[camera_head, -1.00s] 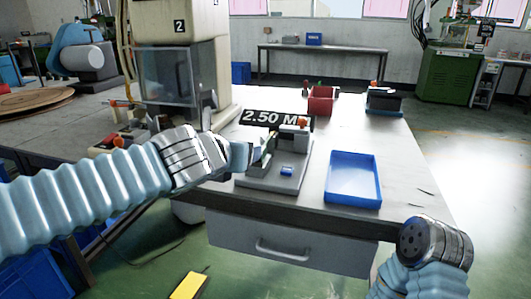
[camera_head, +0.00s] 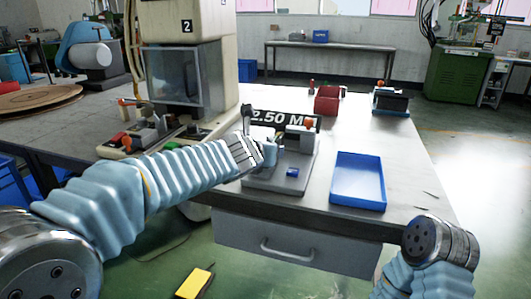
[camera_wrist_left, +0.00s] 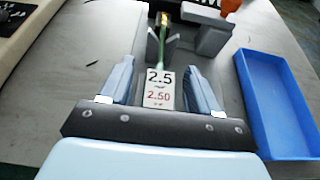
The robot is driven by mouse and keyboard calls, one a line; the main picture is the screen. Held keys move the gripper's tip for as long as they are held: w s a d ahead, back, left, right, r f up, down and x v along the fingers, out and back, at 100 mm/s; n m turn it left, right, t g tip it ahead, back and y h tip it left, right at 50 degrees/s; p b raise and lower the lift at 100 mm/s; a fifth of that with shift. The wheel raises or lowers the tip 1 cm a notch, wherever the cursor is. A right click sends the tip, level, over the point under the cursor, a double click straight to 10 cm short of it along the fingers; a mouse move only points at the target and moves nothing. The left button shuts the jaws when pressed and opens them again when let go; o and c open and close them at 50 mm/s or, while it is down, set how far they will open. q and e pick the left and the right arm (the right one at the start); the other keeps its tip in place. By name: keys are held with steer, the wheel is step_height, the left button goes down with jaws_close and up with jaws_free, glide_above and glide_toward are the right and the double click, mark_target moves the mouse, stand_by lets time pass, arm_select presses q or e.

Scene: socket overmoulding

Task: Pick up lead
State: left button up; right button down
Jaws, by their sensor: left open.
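The lead seems to be the thin green strip (camera_wrist_left: 171,58) in the left wrist view, standing at a grey V-shaped holder beyond the fingers. In the head view it is hidden behind my left gripper. My left gripper (camera_wrist_left: 160,85) is open, with its two pale blue fingers either side of a white label (camera_wrist_left: 159,88) reading 2.5 and 2.50. Nothing is clearly held between them. In the head view the left gripper (camera_head: 265,150) is over the left part of the grey fixture (camera_head: 275,180). My right arm shows at the lower right; its gripper is out of view.
A blue tray (camera_head: 357,203) stands right of the fixture. A small blue part (camera_head: 292,172) lies on the fixture base. A black 2.50 M sign (camera_head: 300,120) and a red bin (camera_head: 327,100) are behind. A machine (camera_head: 185,70) stands at the left.

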arm_select(q)
steer(key=shift+c, duration=0.2)
steer(key=c, duration=1.1)
